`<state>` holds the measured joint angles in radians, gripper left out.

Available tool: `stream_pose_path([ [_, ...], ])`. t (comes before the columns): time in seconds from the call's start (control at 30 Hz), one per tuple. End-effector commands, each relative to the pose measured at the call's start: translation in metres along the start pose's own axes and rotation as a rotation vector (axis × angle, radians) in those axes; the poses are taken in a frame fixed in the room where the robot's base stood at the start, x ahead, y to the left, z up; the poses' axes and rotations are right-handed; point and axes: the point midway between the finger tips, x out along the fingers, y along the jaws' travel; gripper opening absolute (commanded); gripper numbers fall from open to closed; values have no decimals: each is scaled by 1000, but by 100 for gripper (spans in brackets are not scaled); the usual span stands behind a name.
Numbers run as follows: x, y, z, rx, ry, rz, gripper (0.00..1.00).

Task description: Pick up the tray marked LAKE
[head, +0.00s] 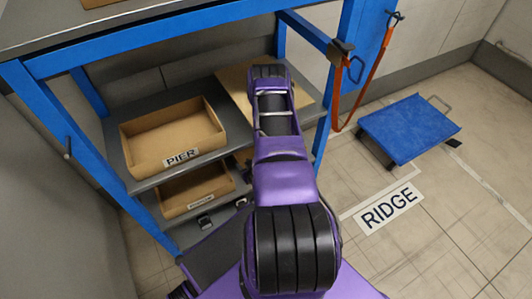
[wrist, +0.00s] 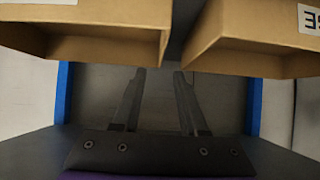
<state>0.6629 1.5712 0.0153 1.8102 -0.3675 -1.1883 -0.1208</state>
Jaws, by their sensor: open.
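I read no LAKE label in either view. In the head view a cardboard tray marked PIER (head: 150,141) sits on a rack shelf, and a second tray (head: 178,207) below it has a label too small to read. In the wrist view two cardboard trays are at the top, one left (wrist: 90,42) and one right (wrist: 225,50), with a gap between them. The right one's label is cut off and inverted; the left one's is barely in frame. My gripper (wrist: 159,76) is open and empty, its fingers pointing toward the gap. In the head view my arm hides the fingers.
The blue rack (head: 92,160) has posts close on both sides of the shelves. A brown cardboard surface (head: 236,84) shows partly behind my arm. A blue platform cart (head: 409,128) stands on the floor at right, near a floor sign RIDGE (head: 390,208). An orange strap (head: 372,75) hangs from a post.

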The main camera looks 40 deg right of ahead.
Motion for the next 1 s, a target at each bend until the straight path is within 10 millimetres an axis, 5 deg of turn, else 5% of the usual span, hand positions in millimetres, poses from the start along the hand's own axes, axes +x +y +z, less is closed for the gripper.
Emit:
stream_pose_path([
  [0.3,64,-1,2,-1,0,-1,42],
  [1.0,128,-3,3,0,-1,0,42],
])
